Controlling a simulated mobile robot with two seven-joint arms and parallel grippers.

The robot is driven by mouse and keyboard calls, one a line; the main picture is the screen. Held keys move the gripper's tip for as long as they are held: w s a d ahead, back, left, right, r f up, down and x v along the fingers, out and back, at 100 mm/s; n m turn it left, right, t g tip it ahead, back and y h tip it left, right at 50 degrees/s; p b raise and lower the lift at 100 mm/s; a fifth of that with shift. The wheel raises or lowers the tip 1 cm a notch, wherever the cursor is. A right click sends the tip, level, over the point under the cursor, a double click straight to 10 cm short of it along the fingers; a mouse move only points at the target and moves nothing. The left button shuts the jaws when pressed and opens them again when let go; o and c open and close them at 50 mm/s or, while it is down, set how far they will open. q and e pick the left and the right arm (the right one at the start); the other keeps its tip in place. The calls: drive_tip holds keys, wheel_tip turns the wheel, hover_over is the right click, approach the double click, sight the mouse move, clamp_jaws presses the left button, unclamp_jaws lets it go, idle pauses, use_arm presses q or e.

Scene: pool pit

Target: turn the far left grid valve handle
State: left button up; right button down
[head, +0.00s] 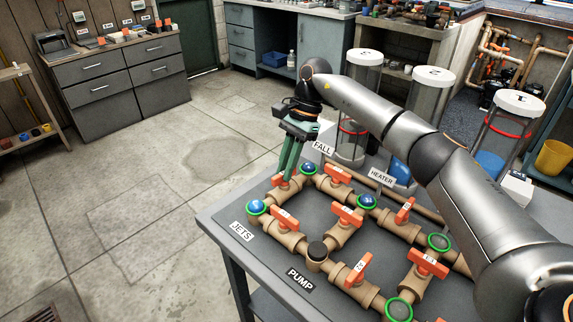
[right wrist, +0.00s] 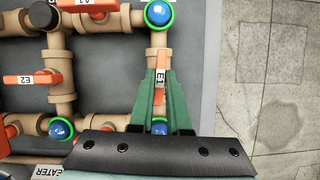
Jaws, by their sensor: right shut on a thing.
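The pipe grid lies on a grey table (head: 219,222). My right gripper (head: 286,172) reaches down to its far left side and is shut on the orange E1 valve handle (head: 276,181). The right wrist view shows the handle's E1 label (right wrist: 160,80) between the green fingers (right wrist: 160,88). There the handle lies about in line with its tan pipe, between two blue domes (right wrist: 158,12). The fingers and the gripper body hide part of the handle and pipe. My left gripper is not in view.
Other orange handles are close by: A1 (head: 284,219), E2 (head: 347,215) and one near the FALL sign (head: 323,147). A HEATER sign (head: 382,178) stands behind the grid. White-capped clear cylinders (head: 435,75) stand behind my right arm. Open floor lies left of the table.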

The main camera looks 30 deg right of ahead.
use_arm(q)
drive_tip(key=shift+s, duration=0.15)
use_arm(e)
drive_tip(key=shift+n, duration=0.6)
drive_tip(key=c, duration=0.9)
unclamp_jaws()
drive_tip(key=shift+c, duration=0.2)
drive_tip(key=shift+o, duration=0.3)
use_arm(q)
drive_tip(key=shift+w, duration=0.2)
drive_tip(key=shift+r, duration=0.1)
use_arm(e)
drive_tip(key=shift+r, duration=0.1)
use_arm(q)
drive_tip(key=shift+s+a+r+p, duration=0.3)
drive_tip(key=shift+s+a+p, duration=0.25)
drive_tip(key=shift+p, duration=0.4)
use_arm(e)
drive_tip(key=v, duration=1.2)
drive_tip(key=shift+w+r, duration=0.15)
drive_tip(key=shift+w, duration=0.1)
